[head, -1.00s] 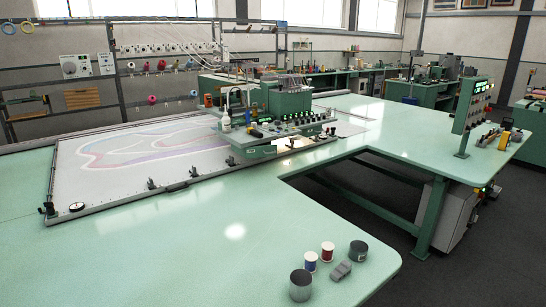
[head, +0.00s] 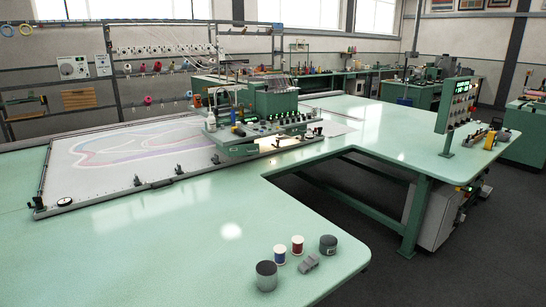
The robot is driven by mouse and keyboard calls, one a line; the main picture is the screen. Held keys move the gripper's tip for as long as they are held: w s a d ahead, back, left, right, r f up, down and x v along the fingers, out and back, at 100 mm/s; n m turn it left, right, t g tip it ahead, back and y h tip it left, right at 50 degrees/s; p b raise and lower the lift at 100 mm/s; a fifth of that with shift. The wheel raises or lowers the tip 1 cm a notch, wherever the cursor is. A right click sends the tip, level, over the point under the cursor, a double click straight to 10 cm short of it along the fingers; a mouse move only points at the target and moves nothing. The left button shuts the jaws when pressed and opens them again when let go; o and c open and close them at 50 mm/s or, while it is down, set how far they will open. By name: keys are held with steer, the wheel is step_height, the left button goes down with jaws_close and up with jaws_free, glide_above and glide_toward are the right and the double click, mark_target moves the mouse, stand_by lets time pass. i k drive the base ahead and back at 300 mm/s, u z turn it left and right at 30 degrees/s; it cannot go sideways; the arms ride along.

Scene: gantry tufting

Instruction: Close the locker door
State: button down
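I cannot make out a locker or a locker door in the head view. My gripper and arm are not in this view either. The view shows a large green-topped worktable (head: 180,260) with a tufting machine (head: 265,118) on it. A pale framed cloth (head: 110,170) with a coloured outline lies to the left of the machine. A grey box-shaped unit (head: 432,215) stands under the right part of the table, partly hidden; I cannot tell whether it has a door.
Near the table's front corner stand a grey can (head: 266,276), a blue spool (head: 279,254), a red spool (head: 298,244), a dark can (head: 328,244) and a grey block (head: 309,263). A control panel (head: 457,105) rises at right. Dark floor (head: 375,240) is clear at lower right.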

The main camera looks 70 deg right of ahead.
mark_target(245, 149)
steer(key=u, duration=0.05)
steer(key=k, duration=1.95)
steer(key=z, duration=1.1)
steer(key=i, duration=1)
steer(key=z, duration=0.05)
